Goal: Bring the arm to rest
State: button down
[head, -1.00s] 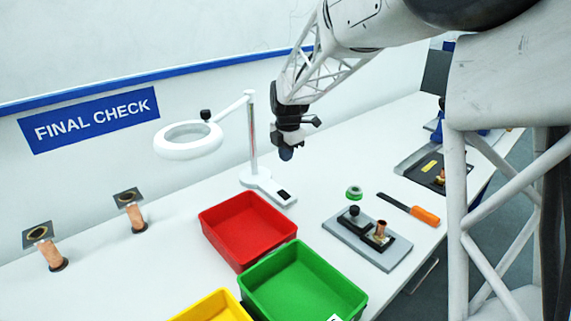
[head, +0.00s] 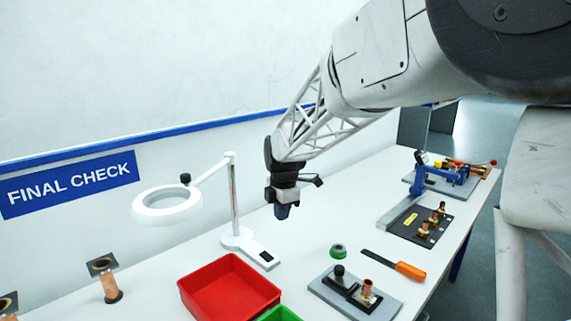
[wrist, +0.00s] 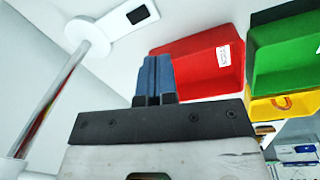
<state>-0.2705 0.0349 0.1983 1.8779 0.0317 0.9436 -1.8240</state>
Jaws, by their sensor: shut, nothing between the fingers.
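My gripper (head: 282,211) hangs from my white lattice arm above the back of the bench, to the right of the ring lamp's post. In the wrist view my gripper (wrist: 154,78) shows two blue fingers pressed together with nothing between them. It touches nothing that I can see.
A white ring lamp (head: 167,205) stands close on the left. A red bin (head: 229,290) and a green bin (head: 278,314) are in front; a yellow bin (wrist: 284,105) shows in the wrist view. A grey fixture (head: 384,310), green ring (head: 338,251) and orange-handled tool (head: 410,271) lie right.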

jog(key=s+d+r+m+t, duration=0.1)
jog(key=s+d+r+m, duration=0.2)
jog(key=s+d+m, duration=0.45)
jog(key=s+d+r+m, duration=0.2)
jog(key=s+d+m, duration=0.25)
jog(key=s, duration=0.65)
jog(key=s+d+f+m, duration=0.1)
jog(key=s+d+m, duration=0.1)
jog(key=s+m, duration=0.2)
jog(key=s+d+f+m, duration=0.1)
jog(key=s+d+m, duration=0.2)
jog(key=s, duration=0.6)
jog(key=s+d+f+m, duration=0.1)
jog(key=s+d+m, duration=0.2)
jog(key=s+m, duration=0.2)
jog(key=shift+s+f+t+h, duration=0.25)
jog(key=shift+s+t+h, duration=0.15)
jog(key=shift+s, duration=0.9)
